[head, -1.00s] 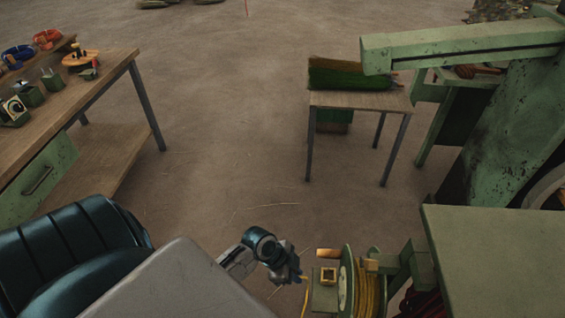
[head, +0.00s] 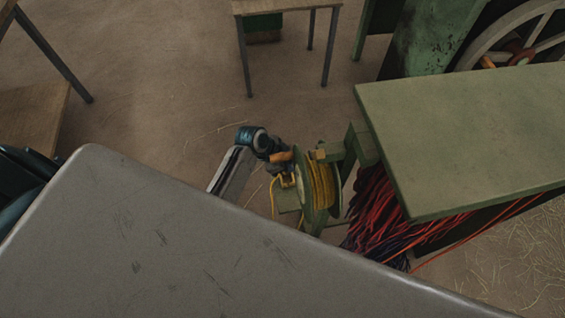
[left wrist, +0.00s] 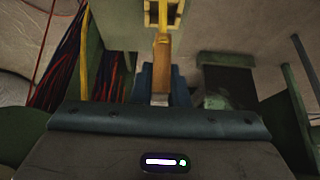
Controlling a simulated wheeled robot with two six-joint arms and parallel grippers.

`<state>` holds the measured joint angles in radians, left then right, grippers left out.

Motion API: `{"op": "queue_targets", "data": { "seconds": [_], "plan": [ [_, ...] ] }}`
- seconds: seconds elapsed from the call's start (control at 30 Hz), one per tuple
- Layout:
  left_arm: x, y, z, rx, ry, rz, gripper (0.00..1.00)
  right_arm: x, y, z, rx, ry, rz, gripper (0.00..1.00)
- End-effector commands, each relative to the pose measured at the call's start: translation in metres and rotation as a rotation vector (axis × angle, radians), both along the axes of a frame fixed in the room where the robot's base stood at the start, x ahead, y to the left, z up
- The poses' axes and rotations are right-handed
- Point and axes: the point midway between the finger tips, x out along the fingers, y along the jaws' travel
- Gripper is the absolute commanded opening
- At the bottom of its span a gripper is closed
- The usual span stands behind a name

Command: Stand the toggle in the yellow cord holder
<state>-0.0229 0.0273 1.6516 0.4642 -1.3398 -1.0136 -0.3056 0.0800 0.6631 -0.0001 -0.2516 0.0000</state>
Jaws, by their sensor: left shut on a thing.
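My left gripper (head: 277,162) is beside the yellow cord holder (head: 287,181), at the left side of the cord reel (head: 319,185). In the left wrist view its blue fingers (left wrist: 161,82) are shut on the brown wooden toggle (left wrist: 161,50). The toggle's far end points at the yellow holder (left wrist: 164,14), which shows at the top edge. I cannot tell whether the two touch. In the head view the toggle is not clearly made out against the gripper. Yellow cord hangs in a loop below the gripper. My right gripper is out of view.
A small table (head: 285,5) stands behind on open floor.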

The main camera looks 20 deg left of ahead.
Motion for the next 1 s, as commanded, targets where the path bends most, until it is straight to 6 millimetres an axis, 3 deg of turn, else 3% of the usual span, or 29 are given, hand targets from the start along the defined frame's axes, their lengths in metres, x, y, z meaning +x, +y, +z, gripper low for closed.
{"op": "queue_targets", "data": {
  "seconds": [0.27, 0.77, 1.0],
  "plan": [
    [0.0, -0.001, -0.003, 0.0, 0.0, 0.001, 0.0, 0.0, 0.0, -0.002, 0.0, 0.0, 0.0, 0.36],
    [0.005, -0.008, -0.03, 0.0, 0.0, 0.001, 0.0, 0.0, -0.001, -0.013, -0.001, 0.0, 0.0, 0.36],
    [0.005, -0.009, -0.03, 0.0, 0.0, 0.0, 0.0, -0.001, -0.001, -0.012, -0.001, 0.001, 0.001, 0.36]
  ]
}}
